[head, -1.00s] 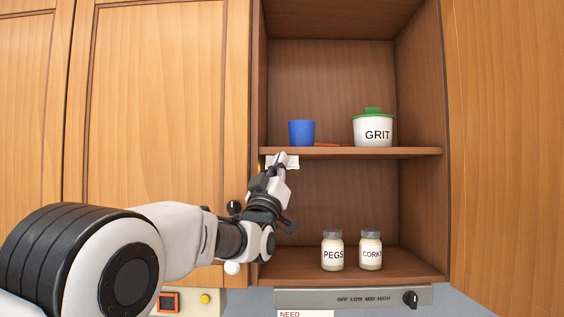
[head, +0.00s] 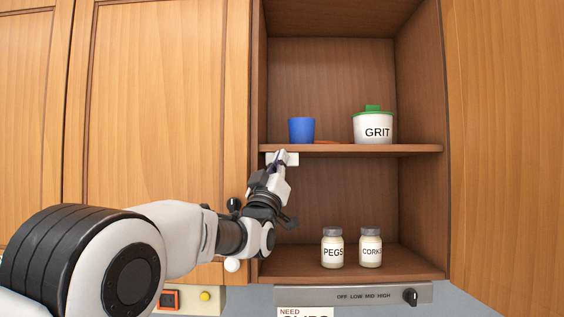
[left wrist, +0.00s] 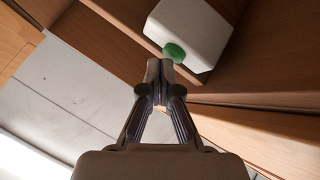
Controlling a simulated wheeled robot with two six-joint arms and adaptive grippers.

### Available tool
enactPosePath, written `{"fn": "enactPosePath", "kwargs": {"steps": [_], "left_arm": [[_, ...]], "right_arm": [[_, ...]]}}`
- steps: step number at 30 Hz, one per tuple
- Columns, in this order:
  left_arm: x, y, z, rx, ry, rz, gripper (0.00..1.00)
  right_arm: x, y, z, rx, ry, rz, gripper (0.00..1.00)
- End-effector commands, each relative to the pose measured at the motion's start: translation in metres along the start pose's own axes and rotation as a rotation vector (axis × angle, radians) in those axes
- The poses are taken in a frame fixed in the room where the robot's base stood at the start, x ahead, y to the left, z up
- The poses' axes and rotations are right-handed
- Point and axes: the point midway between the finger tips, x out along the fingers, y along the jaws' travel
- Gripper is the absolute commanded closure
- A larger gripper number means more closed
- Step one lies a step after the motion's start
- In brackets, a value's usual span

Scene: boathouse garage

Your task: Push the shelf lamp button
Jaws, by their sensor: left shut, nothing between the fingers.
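The shelf lamp is a small white box (head: 291,158) fixed under the left end of the middle shelf. It also shows in the left wrist view (left wrist: 190,30), with a round green button (left wrist: 175,53) on its near face. In the head view the button is hidden behind my gripper. My left gripper (head: 279,157) is shut and empty, pointing up at the lamp. In the left wrist view its fingertips (left wrist: 159,72) are just below and left of the button. I cannot tell whether they touch it. My right gripper is in neither view.
On the middle shelf (head: 410,149) stand a blue cup (head: 301,131) and a GRIT jar (head: 373,129). PEGS (head: 333,250) and CORKS (head: 370,250) jars stand on the lower shelf. A closed cabinet door (head: 160,120) is left of the opening. A knob (head: 410,297) is below.

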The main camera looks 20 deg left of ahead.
Motion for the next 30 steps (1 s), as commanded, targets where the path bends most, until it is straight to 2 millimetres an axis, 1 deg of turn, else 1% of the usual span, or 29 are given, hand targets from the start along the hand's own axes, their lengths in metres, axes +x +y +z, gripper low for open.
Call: {"fn": "enactPosePath", "kwargs": {"steps": [1,3,11,14,17,24,27,30], "left_arm": [[-0.004,0.0,0.002,0.0,0.0,0.0,1.0],[-0.005,0.002,0.001,0.0,0.0,0.0,1.0],[-0.005,0.003,-0.002,0.0,0.0,0.0,1.0],[-0.011,0.005,-0.003,0.0,0.002,0.002,1.0],[-0.021,0.011,-0.007,0.001,0.002,0.002,1.0],[-0.041,0.026,-0.023,0.0,0.002,0.002,1.0],[-0.046,0.031,-0.028,0.001,0.002,0.002,1.0],[-0.047,0.033,-0.032,0.0,0.001,0.001,1.0]], "right_arm": [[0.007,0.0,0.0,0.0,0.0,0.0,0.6],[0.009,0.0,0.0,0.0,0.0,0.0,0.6],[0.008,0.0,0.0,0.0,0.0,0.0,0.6],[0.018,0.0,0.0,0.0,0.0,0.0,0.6],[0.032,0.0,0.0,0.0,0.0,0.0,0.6],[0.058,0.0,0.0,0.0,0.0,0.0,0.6],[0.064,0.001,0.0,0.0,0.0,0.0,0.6],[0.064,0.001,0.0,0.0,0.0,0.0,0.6]]}}
